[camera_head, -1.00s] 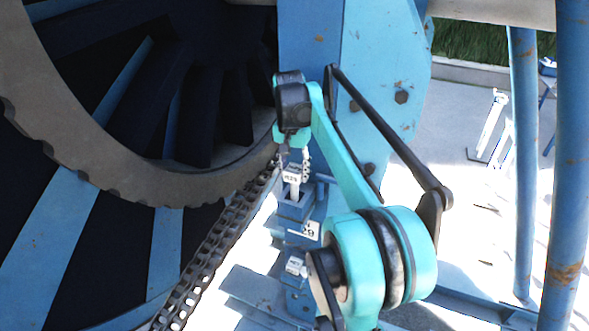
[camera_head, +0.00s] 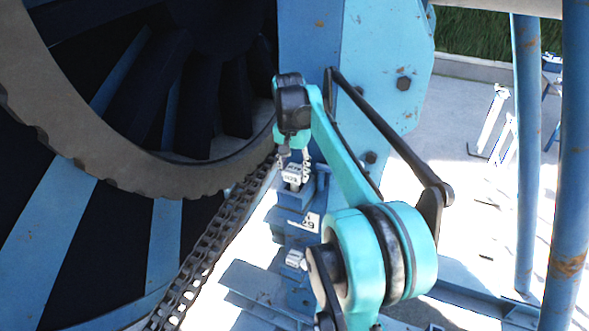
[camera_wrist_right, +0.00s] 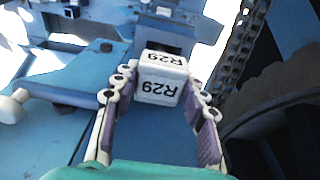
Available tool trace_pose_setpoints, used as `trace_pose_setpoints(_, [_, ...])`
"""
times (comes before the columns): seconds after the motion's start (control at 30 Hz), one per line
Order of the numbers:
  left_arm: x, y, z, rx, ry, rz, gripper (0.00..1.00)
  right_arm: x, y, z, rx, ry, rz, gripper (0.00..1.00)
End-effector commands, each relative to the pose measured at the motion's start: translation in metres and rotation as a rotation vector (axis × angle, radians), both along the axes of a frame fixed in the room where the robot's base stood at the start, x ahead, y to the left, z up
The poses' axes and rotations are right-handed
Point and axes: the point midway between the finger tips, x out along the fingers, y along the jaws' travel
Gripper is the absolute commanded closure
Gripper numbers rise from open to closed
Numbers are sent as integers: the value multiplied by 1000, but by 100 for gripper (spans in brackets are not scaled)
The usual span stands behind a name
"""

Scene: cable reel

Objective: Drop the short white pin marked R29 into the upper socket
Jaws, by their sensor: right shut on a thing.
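The short white pin (camera_head: 292,174) stands about upright at the upper socket (camera_head: 293,198), a blue block on the frame beside the chain. Its white head is above the block, with a short stretch of shank showing below; how deep the shank sits is hidden. In the right wrist view the pin's head (camera_wrist_right: 163,80) reads R29 on two faces, with the blue socket block and a dark gap behind it. My right gripper (camera_head: 293,160) points down from above, shut on the pin's head, one finger on each side. My left gripper is out of view.
Another white pin (camera_head: 296,259) sits lower on the blue frame. A white label (camera_head: 305,222) ending in 29 is between them. The big reel (camera_head: 110,160) and its chain (camera_head: 215,240) are close on the left. Blue posts (camera_head: 525,150) stand at right.

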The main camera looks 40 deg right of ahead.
Motion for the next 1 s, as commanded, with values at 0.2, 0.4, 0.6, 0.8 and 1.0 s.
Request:
trace_pose_setpoints(0.2, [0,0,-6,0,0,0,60,0,0,-8,0,0,0,100])
trace_pose_setpoints(0.4, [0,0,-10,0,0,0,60,0,0,-16,0,0,0,100])
trace_pose_setpoints(0.6, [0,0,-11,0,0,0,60,0,0,-18,0,0,0,100])
trace_pose_setpoints(0.8, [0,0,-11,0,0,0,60,0,0,-18,0,0,0,100])
trace_pose_setpoints(1.0, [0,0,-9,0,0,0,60,0,0,-17,0,0,0,100])
